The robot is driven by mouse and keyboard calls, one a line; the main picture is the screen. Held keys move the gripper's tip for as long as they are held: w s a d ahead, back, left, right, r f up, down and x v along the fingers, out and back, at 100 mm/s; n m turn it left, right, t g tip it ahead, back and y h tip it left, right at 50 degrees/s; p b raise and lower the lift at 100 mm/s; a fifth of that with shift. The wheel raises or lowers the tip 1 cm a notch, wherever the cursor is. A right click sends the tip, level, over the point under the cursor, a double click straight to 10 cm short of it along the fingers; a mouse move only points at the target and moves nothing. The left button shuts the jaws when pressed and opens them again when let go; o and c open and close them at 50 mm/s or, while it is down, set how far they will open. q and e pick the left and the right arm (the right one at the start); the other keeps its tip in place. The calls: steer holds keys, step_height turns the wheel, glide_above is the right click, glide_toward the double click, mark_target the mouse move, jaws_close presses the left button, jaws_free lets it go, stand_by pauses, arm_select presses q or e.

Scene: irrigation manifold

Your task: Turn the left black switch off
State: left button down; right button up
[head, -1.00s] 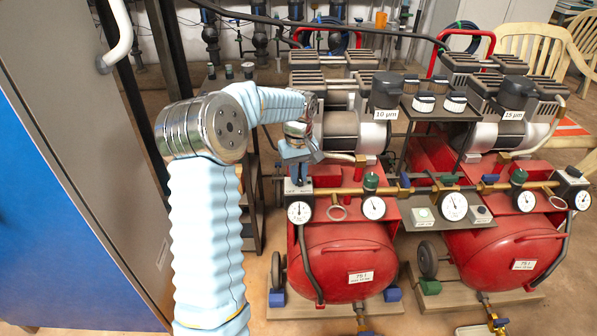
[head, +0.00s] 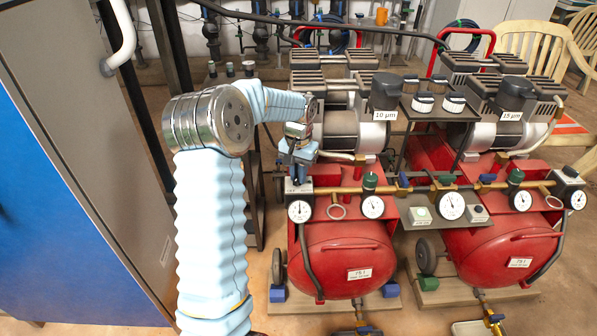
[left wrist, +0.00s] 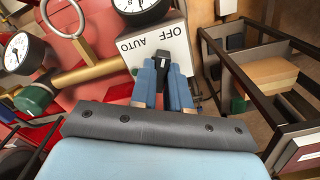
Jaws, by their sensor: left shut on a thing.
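The left black switch is a knob (left wrist: 163,58) on top of a light grey box (left wrist: 150,38) marked OFF and AUTO in the left wrist view. The box (head: 298,187) sits at the left end of the brass pipe of the left red compressor. My left gripper (head: 298,166) is above the box, pointing down. In the left wrist view its blue fingers (left wrist: 164,82) are shut on the knob, one on each side. They hide part of it, and I cannot tell clearly which label it points to. My right gripper is not in view.
Pressure gauges (head: 372,207) and a green-capped valve (head: 370,181) stand just right of the box. A second compressor (head: 480,245) with a similar switch box (head: 568,177) stands further right. A grey and blue cabinet (head: 75,190) is close on the left.

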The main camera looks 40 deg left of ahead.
arm_select(q)
steer(key=shift+m, duration=0.4)
steer(key=c, duration=1.1)
jaws_free()
step_height(320, 180, up, 14)
steer(key=shift+f, duration=0.1)
